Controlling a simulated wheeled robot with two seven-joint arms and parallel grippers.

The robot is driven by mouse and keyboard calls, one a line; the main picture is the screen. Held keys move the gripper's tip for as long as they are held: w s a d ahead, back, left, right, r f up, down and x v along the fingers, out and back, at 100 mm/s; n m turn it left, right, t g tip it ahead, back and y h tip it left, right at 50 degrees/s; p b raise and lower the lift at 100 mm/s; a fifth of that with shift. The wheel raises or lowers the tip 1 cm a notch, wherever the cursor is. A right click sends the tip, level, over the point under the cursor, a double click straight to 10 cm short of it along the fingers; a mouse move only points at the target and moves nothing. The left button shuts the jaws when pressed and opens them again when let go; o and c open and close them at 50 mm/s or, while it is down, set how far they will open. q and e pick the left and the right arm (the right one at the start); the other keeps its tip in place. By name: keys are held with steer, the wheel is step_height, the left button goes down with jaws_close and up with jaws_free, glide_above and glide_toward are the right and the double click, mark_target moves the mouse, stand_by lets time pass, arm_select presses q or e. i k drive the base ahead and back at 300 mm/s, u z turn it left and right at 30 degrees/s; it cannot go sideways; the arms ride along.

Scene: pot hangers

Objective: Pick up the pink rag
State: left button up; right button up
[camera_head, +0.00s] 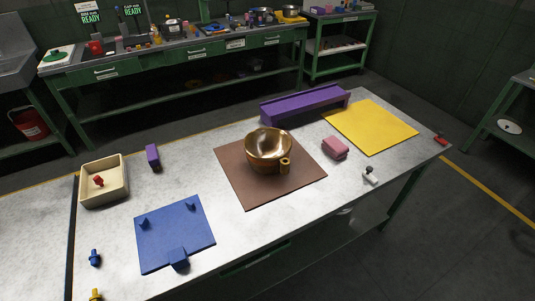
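The pink rag (335,148) looks like a small folded block. It lies on the grey tabletop between the brown mat (232,180) and the yellow mat (372,127). It sits close to the brown mat's right side, and nothing covers it. Neither of my grippers shows in the head view.
A brass pot (268,150) stands on the brown mat. A purple rack (305,103) is behind the rag. A small white item (370,176) lies in front of it. A blue plate (175,233) and a cream tray (104,197) are at left.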

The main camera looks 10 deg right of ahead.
mark_target(332, 145)
steer(key=z, duration=0.05)
steer(key=k, duration=0.5)
steer(key=z, duration=1.65)
steer(key=i, duration=1.15)
steer(key=u, duration=1.3)
